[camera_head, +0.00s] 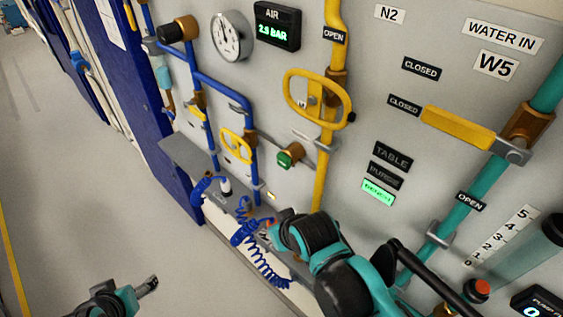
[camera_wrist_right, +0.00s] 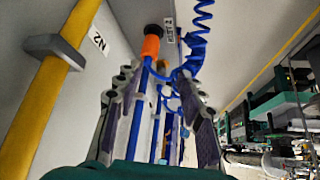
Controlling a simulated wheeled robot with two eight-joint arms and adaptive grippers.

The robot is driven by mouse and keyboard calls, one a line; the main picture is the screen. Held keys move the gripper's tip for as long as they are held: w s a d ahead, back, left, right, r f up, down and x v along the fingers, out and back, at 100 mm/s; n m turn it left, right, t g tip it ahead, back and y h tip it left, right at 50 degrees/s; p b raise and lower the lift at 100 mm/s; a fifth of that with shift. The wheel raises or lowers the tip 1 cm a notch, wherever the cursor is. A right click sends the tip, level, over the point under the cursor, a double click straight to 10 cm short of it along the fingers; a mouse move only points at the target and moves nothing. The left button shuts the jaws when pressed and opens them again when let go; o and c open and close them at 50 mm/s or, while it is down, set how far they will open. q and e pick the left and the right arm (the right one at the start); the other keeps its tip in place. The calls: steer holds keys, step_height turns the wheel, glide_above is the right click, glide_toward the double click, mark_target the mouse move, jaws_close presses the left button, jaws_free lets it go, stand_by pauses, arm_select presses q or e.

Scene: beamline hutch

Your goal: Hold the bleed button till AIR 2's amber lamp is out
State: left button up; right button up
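The black AIR display (camera_head: 277,27) reads 2.5 BAR in green. I cannot identify the bleed button with certainty. A small amber-yellow patch (camera_head: 272,196) shows low on the panel; I cannot tell if it is AIR 2's lamp. My right gripper (camera_head: 268,228) is low at the panel by a coiled blue hose (camera_head: 262,262), its fingers mostly hidden in the head view. In the right wrist view my right gripper (camera_wrist_right: 160,110) has its fingers apart, with blue lines visible between them. My left gripper (camera_head: 150,285) is at the lower left, away from the panel; its finger gap is unclear.
A round gauge (camera_head: 231,37), yellow oval handle (camera_head: 318,97), smaller yellow handle (camera_head: 237,146) and green-tipped valve (camera_head: 289,155) stick out from the panel. An orange fitting (camera_wrist_right: 151,46) stands beyond my right fingers. The floor (camera_head: 90,180) at left is clear.

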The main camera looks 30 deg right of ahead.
jaws_close()
stand_by(1.1)
